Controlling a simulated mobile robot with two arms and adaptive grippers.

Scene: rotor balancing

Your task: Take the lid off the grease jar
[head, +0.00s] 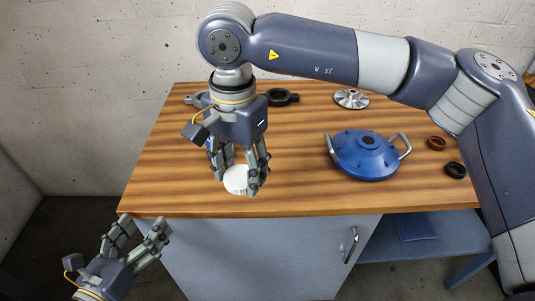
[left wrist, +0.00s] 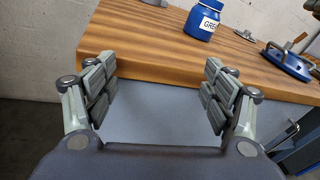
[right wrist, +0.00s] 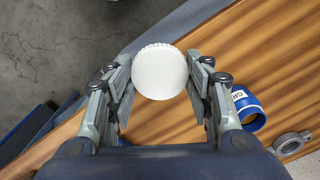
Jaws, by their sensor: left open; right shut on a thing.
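The white round lid (head: 236,179) is between the fingers of my right gripper (head: 242,180), which is shut on it near the table's front edge. In the right wrist view the lid (right wrist: 159,72) shows as a white disc with a ridged edge. The blue grease jar (left wrist: 202,19) stands on the table in the left wrist view, its top cut off by the frame. In the right wrist view the jar (right wrist: 247,108) is right of the lid and apart from it. In the head view my right gripper mostly hides it. My left gripper (head: 140,230) is open and empty, off the table's front left corner.
A blue housing with two handles (head: 366,157) sits on the wooden table (head: 300,190) at the right. The front middle is clear.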

